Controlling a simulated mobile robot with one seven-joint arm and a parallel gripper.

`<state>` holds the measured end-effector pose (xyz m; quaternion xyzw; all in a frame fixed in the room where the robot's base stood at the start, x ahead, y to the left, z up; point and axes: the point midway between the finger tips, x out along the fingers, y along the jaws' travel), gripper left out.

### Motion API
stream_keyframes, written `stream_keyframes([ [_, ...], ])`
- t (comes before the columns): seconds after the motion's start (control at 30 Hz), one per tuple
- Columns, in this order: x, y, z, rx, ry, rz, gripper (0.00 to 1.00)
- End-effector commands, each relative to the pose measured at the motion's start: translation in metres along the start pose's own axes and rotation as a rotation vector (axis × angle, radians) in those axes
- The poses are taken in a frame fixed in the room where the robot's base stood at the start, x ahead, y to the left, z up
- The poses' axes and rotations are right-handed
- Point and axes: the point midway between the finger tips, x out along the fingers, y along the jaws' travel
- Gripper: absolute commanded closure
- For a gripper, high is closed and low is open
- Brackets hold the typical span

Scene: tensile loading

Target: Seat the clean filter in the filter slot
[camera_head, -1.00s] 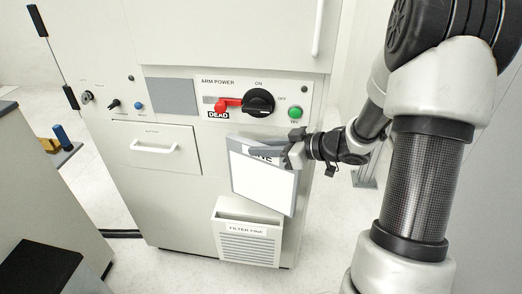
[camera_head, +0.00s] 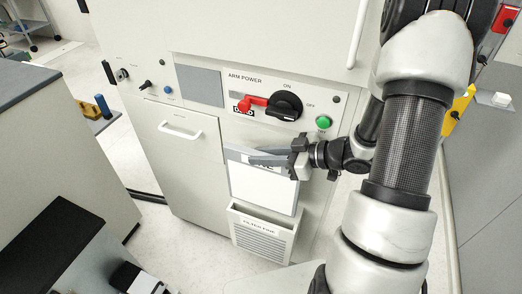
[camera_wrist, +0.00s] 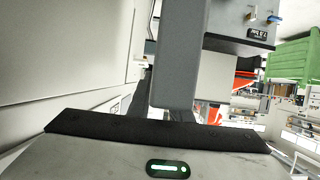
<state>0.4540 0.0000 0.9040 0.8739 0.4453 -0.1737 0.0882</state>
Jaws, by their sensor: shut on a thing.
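The clean filter (camera_head: 258,187) is a flat white panel with a grey frame and a partly hidden label at its top. It stands nearly upright against the cabinet front. My gripper (camera_head: 291,162) is shut on its upper right part. The filter slot (camera_head: 262,236) is a white louvred box marked FILTER FINE, directly below. The filter's lower edge meets the box's open top; I cannot tell how far it is inside. In the wrist view, a broad grey upright piece fills the middle, and the filter cannot be made out clearly.
Above the filter are a red lever (camera_head: 253,101), a black ARM POWER knob (camera_head: 285,106) and a green button (camera_head: 323,122). A drawer with a white handle (camera_head: 180,131) is left of the filter. A dark-topped bench (camera_head: 40,85) stands at the left, with open floor between.

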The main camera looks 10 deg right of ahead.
Motion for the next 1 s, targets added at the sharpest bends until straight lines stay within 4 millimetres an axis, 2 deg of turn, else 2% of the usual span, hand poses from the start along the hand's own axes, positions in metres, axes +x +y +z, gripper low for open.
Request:
stream_keyframes([
  [0.5,-0.001,0.000,-0.002,0.001,0.001,0.000,1.00],
  [1.0,0.018,0.000,0.042,0.002,0.001,0.000,1.00],
])
